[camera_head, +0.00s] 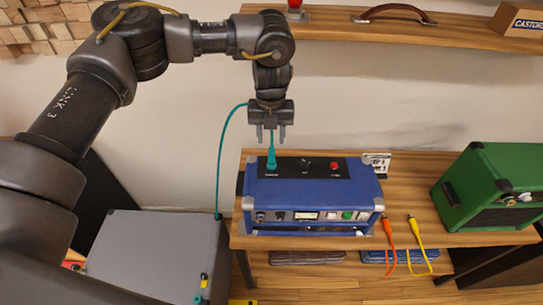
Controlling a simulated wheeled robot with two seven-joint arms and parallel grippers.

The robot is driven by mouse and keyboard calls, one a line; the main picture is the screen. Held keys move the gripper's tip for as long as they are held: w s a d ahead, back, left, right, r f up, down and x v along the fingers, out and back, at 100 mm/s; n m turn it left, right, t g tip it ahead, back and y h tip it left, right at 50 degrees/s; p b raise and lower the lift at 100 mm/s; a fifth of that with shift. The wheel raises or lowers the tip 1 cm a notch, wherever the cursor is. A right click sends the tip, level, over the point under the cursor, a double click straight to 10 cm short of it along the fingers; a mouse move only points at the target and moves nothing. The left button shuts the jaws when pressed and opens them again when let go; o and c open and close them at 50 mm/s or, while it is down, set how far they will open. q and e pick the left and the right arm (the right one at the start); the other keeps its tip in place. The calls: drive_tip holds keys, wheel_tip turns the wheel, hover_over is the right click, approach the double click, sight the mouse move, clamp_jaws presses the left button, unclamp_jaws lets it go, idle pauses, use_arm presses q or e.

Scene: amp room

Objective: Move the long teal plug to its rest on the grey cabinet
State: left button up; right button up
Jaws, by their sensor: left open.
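The long teal plug (271,158) stands upright in the black panel on top of the blue amp (310,187). Its teal cable (220,150) arches left from behind my gripper and hangs down beside the amp. My left gripper (270,134) points down, open, just above the plug, with its fingers on either side of the plug's upper part; I cannot tell whether they touch it. The grey cabinet (150,250) is at the lower left, partly hidden by my arm. A small teal piece (198,299) and a yellow-black marker (204,281) show at its right edge. My right gripper is out of view.
The amp stands on a wooden bench (410,170). Orange (388,230) and yellow (412,228) plugs lie near its front edge. A green amp (490,185) is at the right, a small card (377,162) behind. A shelf (340,24) runs above.

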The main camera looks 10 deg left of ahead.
sight(272, 151)
use_arm(q)
drive_tip(key=shift+w+d+f, duration=0.1)
drive_tip(key=shift+w+f, duration=0.15)
drive_tip(key=shift+f, duration=0.1)
drive_tip(key=shift+w+f+b, duration=0.5)
drive_tip(key=shift+w+f, duration=0.25)
drive_tip(key=shift+f, duration=0.25)
drive_tip(key=shift+s+a+f+b, duration=0.2)
drive_tip(key=shift+f+b, duration=0.4)
drive_tip(key=shift+f, duration=0.15)
wheel_tip(272, 151, down, 5)
drive_tip(key=b, duration=0.3)
drive_tip(key=shift+d+r, duration=0.15)
drive_tip(key=shift+r, duration=0.05)
drive_tip(key=shift+f, duration=0.55)
drive_tip(key=shift+s, duration=0.1)
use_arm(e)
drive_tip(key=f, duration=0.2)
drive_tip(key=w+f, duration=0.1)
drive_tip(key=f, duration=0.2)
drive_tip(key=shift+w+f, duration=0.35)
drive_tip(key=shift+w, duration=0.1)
